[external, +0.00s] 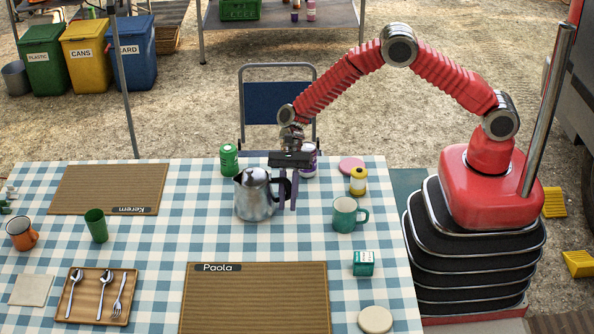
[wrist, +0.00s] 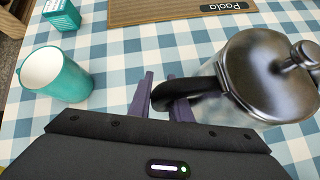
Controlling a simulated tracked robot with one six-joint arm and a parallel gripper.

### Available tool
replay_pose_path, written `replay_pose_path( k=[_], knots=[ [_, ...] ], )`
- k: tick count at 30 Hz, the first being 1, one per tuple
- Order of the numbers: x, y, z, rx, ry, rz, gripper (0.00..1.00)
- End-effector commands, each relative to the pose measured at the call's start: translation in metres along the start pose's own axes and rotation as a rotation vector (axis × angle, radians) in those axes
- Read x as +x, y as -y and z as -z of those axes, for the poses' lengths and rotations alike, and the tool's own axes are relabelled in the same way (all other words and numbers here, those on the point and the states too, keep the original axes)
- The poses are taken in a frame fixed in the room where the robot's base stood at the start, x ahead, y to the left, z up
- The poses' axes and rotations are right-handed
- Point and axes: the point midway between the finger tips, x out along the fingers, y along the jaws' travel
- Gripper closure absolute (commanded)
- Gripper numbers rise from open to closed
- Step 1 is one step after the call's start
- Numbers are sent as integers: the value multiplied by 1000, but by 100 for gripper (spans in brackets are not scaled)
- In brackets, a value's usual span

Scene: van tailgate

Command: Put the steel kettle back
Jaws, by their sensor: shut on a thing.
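The steel kettle (external: 256,195) stands upright on the checked tablecloth, or very close above it; I cannot tell which. It has a domed lid with a knob and a black handle on its right side. My gripper (external: 289,192) comes down from behind at that handle. In the wrist view the kettle (wrist: 265,80) is at the right, and my gripper (wrist: 164,98) has its purple fingers shut on the black handle. The far finger is partly hidden behind the handle.
A teal mug (external: 345,215), yellow jar (external: 358,181), pink disc (external: 351,165), green can (external: 229,159) and purple-labelled container (external: 308,160) stand close around. The Paola mat (external: 255,300) in front is bare. The Kerem mat (external: 90,190) is bare at the back left.

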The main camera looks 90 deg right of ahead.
Motion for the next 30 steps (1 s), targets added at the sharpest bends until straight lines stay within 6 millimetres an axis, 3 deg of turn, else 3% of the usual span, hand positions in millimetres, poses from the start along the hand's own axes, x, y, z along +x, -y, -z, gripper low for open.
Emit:
replay_pose_path(
  k=[13, 14, 21, 30],
  knots=[
    [9, 2, 9, -2, 1, 1, 100],
    [10, 2, 10, -1, 0, 0, 80],
    [10, 2, 10, -1, 0, 0, 64],
    [8, 2, 10, -1, 0, 0, 64]
  ],
)
